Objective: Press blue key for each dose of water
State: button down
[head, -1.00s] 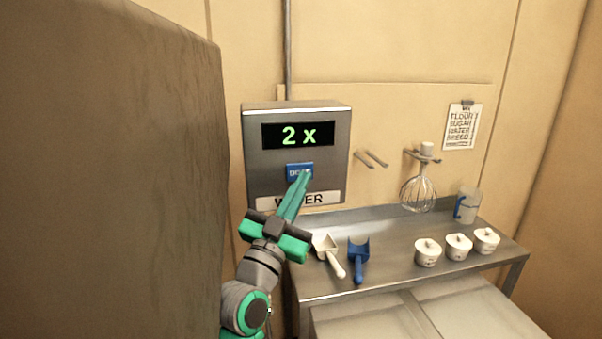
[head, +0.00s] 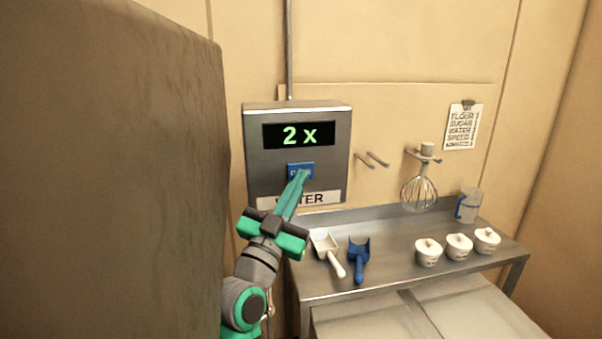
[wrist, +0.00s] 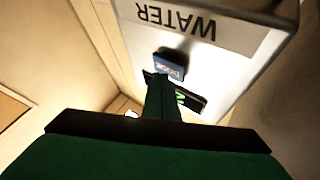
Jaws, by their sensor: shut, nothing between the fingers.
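The water dispenser box (head: 255,165) hangs on the wall, with a "WATER" label along its bottom. Its dark display (head: 297,135) reads "2 x" in green. The blue key (head: 301,167) sits below the display; its lower part is hidden behind my fingers in the head view. My gripper (head: 300,176) is shut and empty, its green fingertips pointing up at the key. The wrist view shows the blue key (wrist: 170,66) just beyond the fingertips (wrist: 160,78). I cannot tell whether they touch.
A metal table (head: 400,231) below the box holds a white scoop (head: 327,248), a blue scoop (head: 359,256), three white lidded pots (head: 459,247) and a jug (head: 468,206). A whisk (head: 419,190) hangs on the wall near a paper list (head: 463,127). A large brown surface (head: 110,170) fills the left.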

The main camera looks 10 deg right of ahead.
jog(key=shift+w, duration=0.45)
dwell(0.3)
jog(key=shift+d, duration=0.15)
jog(key=shift+w+a, duration=0.15)
jog(key=shift+a, duration=0.1)
jog(key=shift+s+d, duration=0.15)
jog(key=shift+s, duration=0.05)
jog(key=shift+s+d, duration=0.3)
jog(key=shift+s, duration=0.45)
